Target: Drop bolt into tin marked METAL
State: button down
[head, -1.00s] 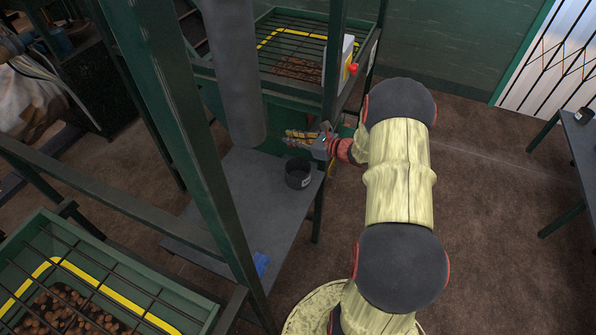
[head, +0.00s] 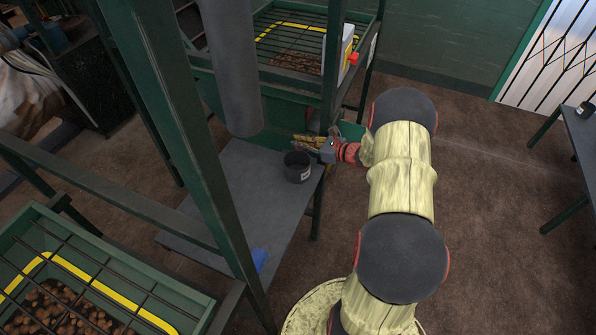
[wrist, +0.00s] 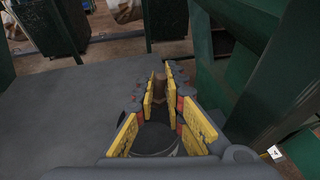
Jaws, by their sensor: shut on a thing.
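A dark round tin (head: 297,168) with a small white label, too small to read, stands on the grey table near its right edge. My gripper (head: 297,139) is just above and behind the tin in the head view. In the wrist view, my gripper (wrist: 158,88) has its yellow-padded fingers close together at the tips around a small brownish thing (wrist: 157,86), which looks like the bolt. The tin (wrist: 155,139) shows below, between the finger bases, partly hidden by the fingers. I cannot make out the bolt in the head view.
The grey table (head: 225,205) is mostly clear, with a blue item (head: 259,260) near its front edge. A green frame post (head: 185,150) and a hanging grey cylinder (head: 232,70) stand left of my gripper. A green mesh-topped bin (head: 275,85) is behind.

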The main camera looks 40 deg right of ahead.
jog(key=c, duration=1.8)
grip_release()
jog(key=shift+o, duration=0.2)
jog(key=shift+s+r, duration=0.1)
jog(key=v, duration=1.1)
jog(key=shift+s+d, duration=0.15)
jog(key=shift+s, duration=0.2)
jog(key=shift+r, duration=0.1)
